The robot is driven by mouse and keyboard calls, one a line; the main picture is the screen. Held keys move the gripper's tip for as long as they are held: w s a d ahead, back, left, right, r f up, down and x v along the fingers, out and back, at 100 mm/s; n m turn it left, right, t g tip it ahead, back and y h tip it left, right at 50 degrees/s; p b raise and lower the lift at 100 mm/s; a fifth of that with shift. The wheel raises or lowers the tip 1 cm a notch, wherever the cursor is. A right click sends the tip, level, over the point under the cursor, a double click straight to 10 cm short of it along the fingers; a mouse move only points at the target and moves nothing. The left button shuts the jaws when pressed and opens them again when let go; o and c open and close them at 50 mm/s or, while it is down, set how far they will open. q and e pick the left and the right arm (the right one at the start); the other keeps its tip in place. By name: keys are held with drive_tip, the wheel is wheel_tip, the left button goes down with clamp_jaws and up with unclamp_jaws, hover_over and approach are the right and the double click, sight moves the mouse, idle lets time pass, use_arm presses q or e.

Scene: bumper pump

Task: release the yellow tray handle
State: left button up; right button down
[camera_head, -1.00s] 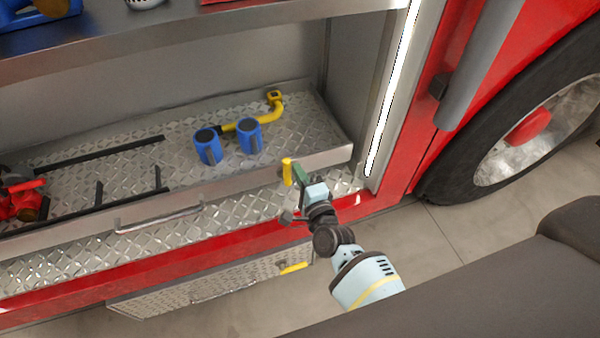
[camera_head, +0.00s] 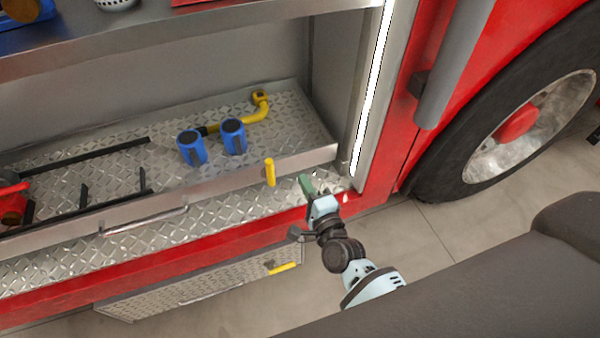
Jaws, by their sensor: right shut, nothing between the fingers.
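The yellow tray handle (camera_head: 270,172) stands upright at the front edge of the metal tray (camera_head: 225,175), near its right end. My right gripper (camera_head: 307,183) is to the right of the handle and apart from it, with a visible gap between them. Its green-tipped fingers are shut with nothing in them. My left gripper is not in view.
Two blue cylinders (camera_head: 233,137) and a yellow bent pipe (camera_head: 258,112) are on the tray. A red tool (camera_head: 12,203) is at the left. Below hangs a lower panel with another yellow handle (camera_head: 284,268). A wheel (camera_head: 510,130) stands at the right.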

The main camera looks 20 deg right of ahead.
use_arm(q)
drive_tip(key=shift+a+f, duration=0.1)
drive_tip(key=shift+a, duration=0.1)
use_arm(e)
drive_tip(key=s, duration=0.5)
drive_tip(key=shift+s+d, duration=0.15)
drive_tip(key=shift+s, duration=0.25)
